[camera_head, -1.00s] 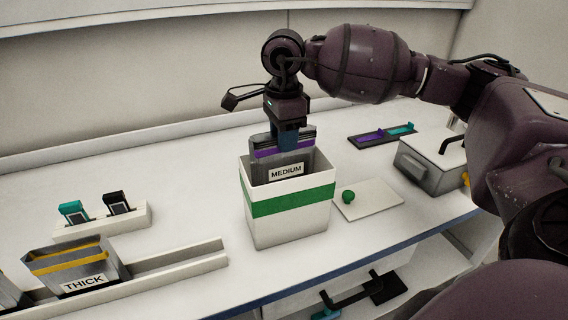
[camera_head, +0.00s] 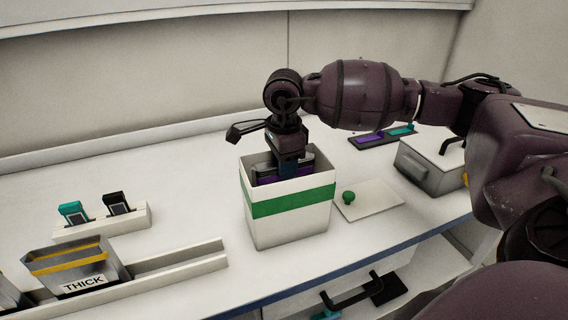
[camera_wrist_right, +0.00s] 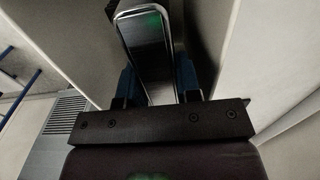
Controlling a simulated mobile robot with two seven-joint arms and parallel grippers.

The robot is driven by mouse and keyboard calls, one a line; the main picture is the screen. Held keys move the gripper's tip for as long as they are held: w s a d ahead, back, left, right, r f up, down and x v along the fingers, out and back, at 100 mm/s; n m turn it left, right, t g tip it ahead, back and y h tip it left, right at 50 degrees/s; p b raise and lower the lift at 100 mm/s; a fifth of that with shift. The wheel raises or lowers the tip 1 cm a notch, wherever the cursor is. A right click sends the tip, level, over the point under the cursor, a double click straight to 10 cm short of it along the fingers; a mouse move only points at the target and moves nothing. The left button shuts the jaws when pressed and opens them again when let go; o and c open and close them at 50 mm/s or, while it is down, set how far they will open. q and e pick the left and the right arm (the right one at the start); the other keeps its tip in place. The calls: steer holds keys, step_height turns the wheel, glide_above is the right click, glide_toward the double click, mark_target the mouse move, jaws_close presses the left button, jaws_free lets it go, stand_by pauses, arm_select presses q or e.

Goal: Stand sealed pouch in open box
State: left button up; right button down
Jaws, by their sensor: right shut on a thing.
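The open box (camera_head: 287,225) is white with a green band and stands on the bench in the middle of the head view. The sealed pouch (camera_head: 268,181), grey with a purple stripe, is inside the box, with only its top part showing above the near rim. My right gripper (camera_head: 291,170) points down into the box opening and is shut on the pouch's top. In the right wrist view the pouch (camera_wrist_right: 147,48) stands between the two blue fingers (camera_wrist_right: 156,85), with the box walls on both sides. The pouch's bottom is hidden. My left gripper is out of view.
A flat plate with a green knob (camera_head: 348,197) lies right of the box. A grey lidded case (camera_head: 432,167) and a dark tray (camera_head: 384,137) are farther right.

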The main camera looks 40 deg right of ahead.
steer(key=shift+f+b, duration=0.3)
steer(key=shift+f, duration=0.3)
steer(key=c, duration=1.1)
jaws_free()
steer(key=shift+r, duration=0.1)
steer(key=shift+r, duration=0.4)
step_height(320, 180, up, 12)
steer(key=shift+r+p, duration=0.2)
steer(key=shift+p, duration=0.15)
